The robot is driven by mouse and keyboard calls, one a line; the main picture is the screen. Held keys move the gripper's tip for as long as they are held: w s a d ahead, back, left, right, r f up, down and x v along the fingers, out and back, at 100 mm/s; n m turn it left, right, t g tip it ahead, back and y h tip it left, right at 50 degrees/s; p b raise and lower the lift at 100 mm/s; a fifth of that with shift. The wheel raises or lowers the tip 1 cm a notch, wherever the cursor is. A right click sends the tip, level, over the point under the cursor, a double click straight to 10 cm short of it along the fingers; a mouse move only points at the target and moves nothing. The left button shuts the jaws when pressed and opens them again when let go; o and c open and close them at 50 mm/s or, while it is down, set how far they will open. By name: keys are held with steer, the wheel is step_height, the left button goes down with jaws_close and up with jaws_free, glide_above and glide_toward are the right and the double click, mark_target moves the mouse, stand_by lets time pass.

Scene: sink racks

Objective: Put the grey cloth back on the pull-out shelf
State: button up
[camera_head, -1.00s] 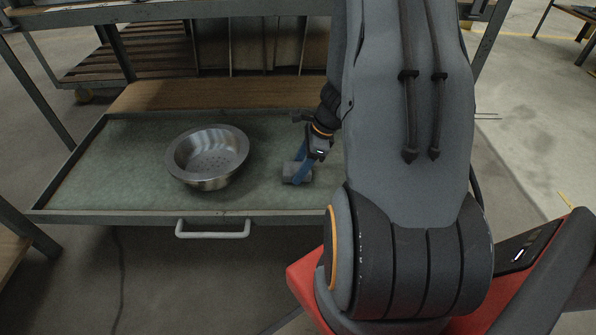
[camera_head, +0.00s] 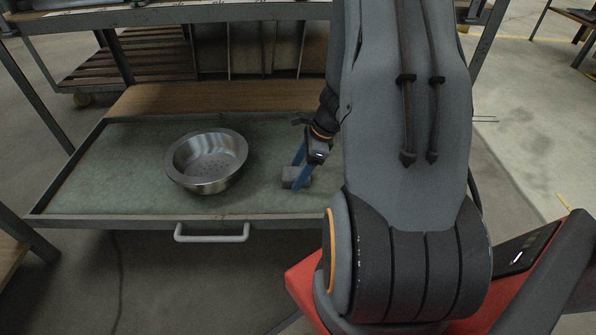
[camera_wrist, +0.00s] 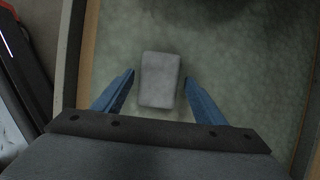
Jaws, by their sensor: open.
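The grey cloth (camera_head: 295,177) is a small folded block lying on the green surface of the pull-out shelf (camera_head: 110,165), right of the metal basin. In the wrist view the cloth (camera_wrist: 160,80) lies between and just beyond the blue fingertips, with a gap on each side. My gripper (camera_head: 299,172) is open, with its fingers pointing down at the cloth. In the wrist view my gripper (camera_wrist: 159,80) holds nothing. My arm hides the right part of the shelf in the head view.
A round metal basin (camera_head: 207,160) with a perforated bottom sits mid-shelf, left of the cloth. The shelf has a raised rim and a pale front handle (camera_head: 212,237). A rack frame and upper shelf (camera_head: 250,12) stand above the back. The shelf's left part is clear.

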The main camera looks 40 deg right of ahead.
steer(key=p+v, duration=0.6)
steer(key=v, duration=0.5)
steer(key=shift+r, duration=0.2)
steer(key=shift+s+d, duration=0.1)
steer(key=a+r+n+g, duration=0.1)
steer(key=a+r+n, duration=0.6)
steer(key=a, duration=0.6)
steer(key=a+r+n+g, duration=0.1)
steer(key=a+r+n, duration=0.6)
steer(key=a, duration=0.6)
steer(key=s+a+r+n, duration=0.5)
steer(key=s+a+n, duration=0.3)
steer(key=s, duration=0.2)
steer(key=s+a+r+n+h, duration=0.1)
steer(key=s+a+r+n, duration=0.3)
steer(key=s+a+n, duration=0.4)
steer(key=shift+s+r+n+h, duration=0.3)
steer(key=shift+s+r+n, duration=0.15)
steer(key=shift+s, duration=0.65)
steer(key=shift+a, duration=0.2)
